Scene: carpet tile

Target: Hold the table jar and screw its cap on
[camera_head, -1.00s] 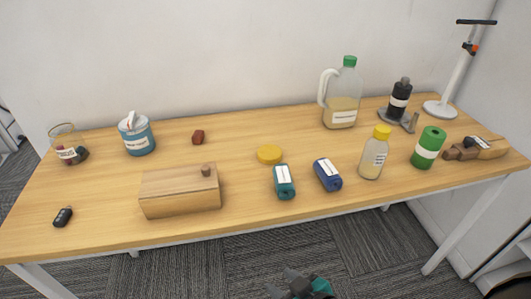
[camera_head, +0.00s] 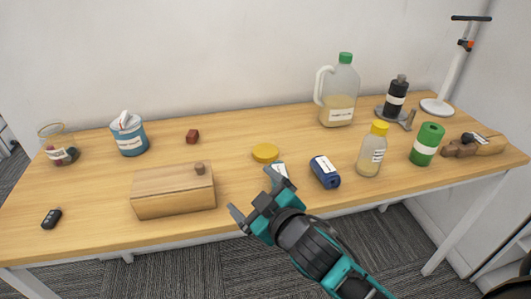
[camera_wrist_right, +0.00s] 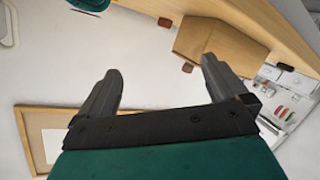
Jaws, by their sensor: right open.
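An open glass jar (camera_head: 58,153) with dark items inside and a label stands at the far left of the table in the head view. A round yellow cap (camera_head: 265,152) lies flat near the table's middle, apart from the jar. My right gripper (camera_head: 253,192) is open and empty, with its fingers in front of the cap, near the table's front edge. Its two fingers also show apart in the right wrist view (camera_wrist_right: 163,70), with nothing between them. My left gripper is not in view.
A wooden box (camera_head: 172,192) stands left of my right gripper. A blue tub (camera_head: 129,138) stands beside the jar.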

